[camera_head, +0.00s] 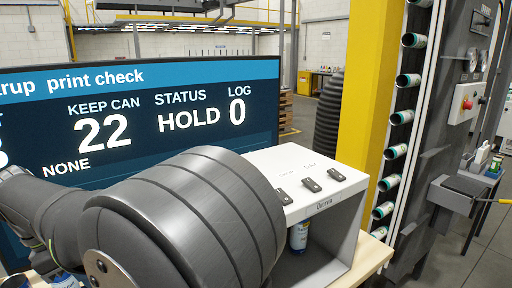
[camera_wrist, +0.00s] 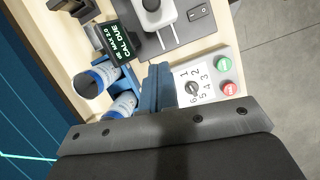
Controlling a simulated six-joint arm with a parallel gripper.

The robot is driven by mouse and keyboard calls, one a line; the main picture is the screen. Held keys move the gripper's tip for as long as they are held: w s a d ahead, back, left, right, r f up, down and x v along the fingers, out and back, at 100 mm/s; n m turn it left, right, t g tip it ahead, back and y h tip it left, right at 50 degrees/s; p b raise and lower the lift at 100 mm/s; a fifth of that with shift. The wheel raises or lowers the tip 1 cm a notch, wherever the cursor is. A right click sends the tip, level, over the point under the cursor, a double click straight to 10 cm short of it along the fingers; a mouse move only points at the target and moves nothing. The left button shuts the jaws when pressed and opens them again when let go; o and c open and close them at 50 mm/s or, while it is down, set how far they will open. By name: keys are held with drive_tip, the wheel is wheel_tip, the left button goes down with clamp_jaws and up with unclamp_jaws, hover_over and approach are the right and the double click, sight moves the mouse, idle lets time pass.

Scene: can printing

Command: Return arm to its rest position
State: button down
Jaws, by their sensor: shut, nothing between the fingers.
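In the wrist view my gripper (camera_wrist: 158,72) is shut and empty, its blue-grey fingers together above the light wooden bench, beside a white dial panel (camera_wrist: 186,72). I cannot tell its height above the bench. In the head view my large grey arm link fills the lower middle, and my gripper is not in view there.
A screen (camera_head: 200,88) reads KEEP CAN 22, STATUS HOLD, LOG 0. A white box (camera_head: 325,213) with black switches holds a can (camera_head: 299,236). A yellow post (camera_head: 371,80) and can rack stand right. Green (camera_wrist: 224,64) and red (camera_wrist: 230,88) buttons sit near the fingers.

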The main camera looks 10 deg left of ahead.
drive_tip(key=w+d+f, duration=0.1)
drive_tip(key=f, duration=0.1)
drive_tip(key=w+d+f, duration=0.1)
drive_tip(key=d+f, duration=0.1)
drive_tip(key=f, duration=0.1)
drive_tip(key=w+d+f, duration=0.1)
drive_tip(key=d+f, duration=0.1)
drive_tip(key=f, duration=0.1)
drive_tip(key=shift+w+d+f, duration=0.15)
drive_tip(key=shift+w+f, duration=0.1)
drive_tip(key=shift+w, duration=0.15)
drive_tip(key=s+a+r, duration=0.5)
drive_tip(key=a+r, duration=0.2)
drive_tip(key=r, duration=0.3)
drive_tip(key=w+d+r+n+g+y, duration=0.2)
drive_tip(key=w+d+r+n+y, duration=0.1)
drive_tip(key=d, duration=0.5)
drive_tip(key=shift+w+r+n, duration=0.6)
drive_tip(key=shift+w+r, duration=0.55)
